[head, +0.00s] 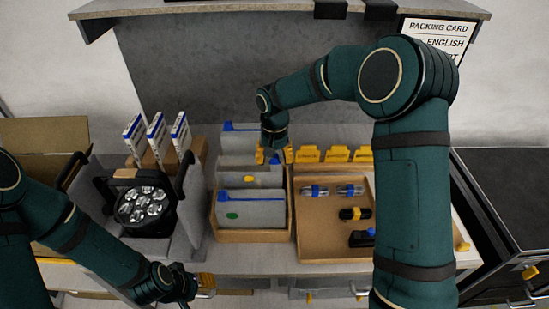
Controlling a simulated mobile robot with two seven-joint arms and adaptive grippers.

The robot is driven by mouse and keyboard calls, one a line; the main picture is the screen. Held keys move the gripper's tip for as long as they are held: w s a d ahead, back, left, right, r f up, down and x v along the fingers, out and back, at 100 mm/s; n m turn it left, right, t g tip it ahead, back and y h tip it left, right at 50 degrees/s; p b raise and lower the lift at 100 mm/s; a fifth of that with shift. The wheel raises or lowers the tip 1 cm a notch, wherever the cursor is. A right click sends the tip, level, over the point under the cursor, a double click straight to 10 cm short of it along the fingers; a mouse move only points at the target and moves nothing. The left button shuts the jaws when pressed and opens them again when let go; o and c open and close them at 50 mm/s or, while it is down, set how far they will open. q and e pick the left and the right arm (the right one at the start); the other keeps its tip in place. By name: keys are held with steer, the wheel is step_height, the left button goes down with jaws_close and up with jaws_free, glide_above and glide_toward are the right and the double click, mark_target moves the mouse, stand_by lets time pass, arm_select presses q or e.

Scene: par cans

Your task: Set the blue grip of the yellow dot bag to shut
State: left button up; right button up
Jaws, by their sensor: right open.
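The yellow dot bag is the middle grey bag (230,180) in a wooden box (252,236), with its yellow dot (249,179) facing me. Its top edge is partly behind my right gripper. A small bit of blue shows between the fingers, seemingly its blue grip; I cannot tell how the grip is set. My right gripper (274,156) points down at the right end of this bag's top, open, its yellow fingertips apart. My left gripper (205,283) is low at the front edge of the counter, away from the bags; its fingers are too unclear to tell.
A green dot bag (262,213) stands in front and another blue-topped bag (238,142) behind. A tray (325,238) with several small cylinders is to the right, yellow clips (336,154) behind it. A black par can (146,207) stands left. A shelf (270,9) overhangs the back.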

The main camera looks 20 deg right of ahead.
mark_target(222, 164)
steer(key=shift+o, duration=0.2)
jaws_close()
steer(key=w+a, duration=0.1)
steer(key=a, duration=0.3)
steer(key=w+a+p, duration=0.1)
steer(key=a, duration=0.4)
steer(key=w+a, duration=0.2)
steer(key=a, duration=0.3)
steer(key=shift+a+f, duration=0.1)
steer(key=shift+a, duration=0.05)
steer(key=shift+c, duration=0.2)
jaws_free()
steer(key=shift+a, duration=0.1)
